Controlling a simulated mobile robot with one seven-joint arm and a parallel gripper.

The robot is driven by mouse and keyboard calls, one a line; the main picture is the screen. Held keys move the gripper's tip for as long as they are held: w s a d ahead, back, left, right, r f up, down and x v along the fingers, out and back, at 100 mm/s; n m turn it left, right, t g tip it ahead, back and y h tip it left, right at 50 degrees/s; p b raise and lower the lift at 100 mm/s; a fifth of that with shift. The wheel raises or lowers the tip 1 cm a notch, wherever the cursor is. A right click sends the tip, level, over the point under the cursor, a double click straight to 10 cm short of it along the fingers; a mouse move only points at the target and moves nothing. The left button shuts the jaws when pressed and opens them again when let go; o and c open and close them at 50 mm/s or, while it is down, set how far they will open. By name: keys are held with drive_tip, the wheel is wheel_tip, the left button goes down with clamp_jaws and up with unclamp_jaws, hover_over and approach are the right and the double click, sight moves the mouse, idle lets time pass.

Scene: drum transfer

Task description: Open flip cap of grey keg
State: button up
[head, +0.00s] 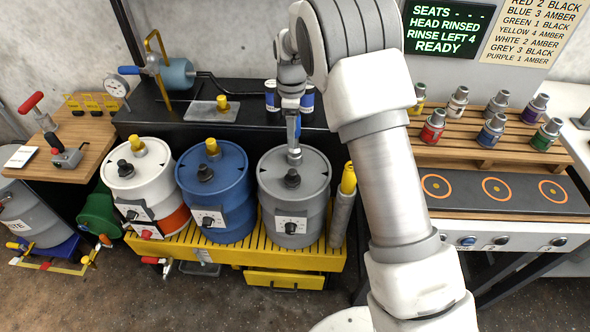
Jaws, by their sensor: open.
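The grey keg (283,198) stands upright at the right end of the yellow slatted platform in the head view. A black knob (292,179) sits on its lid. My gripper (294,146) points down over the back of that lid, and its jaws are open. A small light-grey fitting (295,157) shows right below the fingertips. It stands where the other kegs have yellow caps, but I cannot tell whether it is the flip cap or part of my gripper. Contact with the lid cannot be made out.
The blue keg (214,200) stands close to the left, and the white keg (158,204) beyond it. A grey cylinder with a yellow top (348,178) stands close to the right.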

sight(292, 171)
wheel_tip(292, 171, down, 16)
drive_tip(key=shift+f, duration=0.15)
idle(0.3)
clamp_jaws()
